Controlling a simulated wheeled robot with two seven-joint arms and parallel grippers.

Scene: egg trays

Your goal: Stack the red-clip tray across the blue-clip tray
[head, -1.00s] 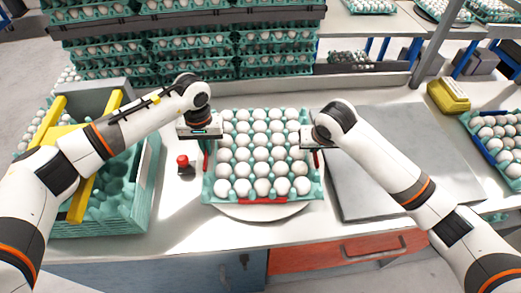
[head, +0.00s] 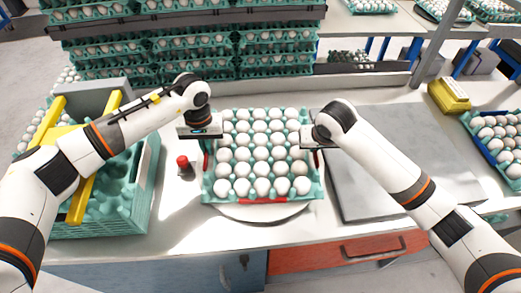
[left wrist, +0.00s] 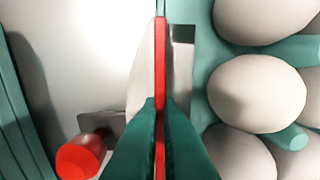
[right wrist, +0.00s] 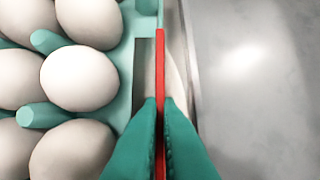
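The red-clip tray (head: 209,188), teal and full of white eggs, sits level in the middle of the head view, over a round white plate. A red clip shows on its front edge and one on each side. My left gripper (head: 205,150) is at its left side, shut on the upright red clip (left wrist: 160,70) there. My right gripper (head: 317,157) is shut on the right-side red clip (right wrist: 160,75). The blue-clip tray (head: 484,146), holding pale and brownish eggs, is at the right edge of the head view, partly cut off.
A red button post (head: 184,166) stands just left of my left gripper. A teal crate (head: 140,195) with yellow bars is further left. A grey metal plate (head: 385,190) lies to the right. A yellow box (head: 449,96) stands behind it. Stacked egg trays (head: 190,45) fill the back.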

